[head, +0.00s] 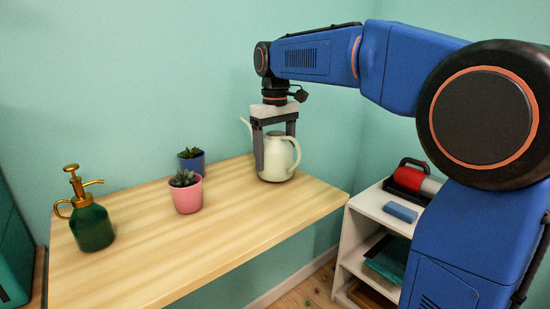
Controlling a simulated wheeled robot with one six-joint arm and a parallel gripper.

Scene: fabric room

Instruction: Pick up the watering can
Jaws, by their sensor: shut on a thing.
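The watering can (278,165) is cream-white, with a thin spout pointing up to the left and a handle on the right. It stands upright at the far right part of the wooden table (240,236). My gripper (274,158) points straight down over the can and is shut on it, one finger in front of its body and the other near the handle side. The can's base appears to be on or very close to the table top; I cannot tell whether there is a gap. The can's top is partly hidden by the gripper.
A pink pot (187,198) and a blue pot (195,164) with small plants stand left of the can. A green spray bottle (92,228) with a brass top stands at the left. A white shelf (372,206) holds a red and a blue item. The table's front right is clear.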

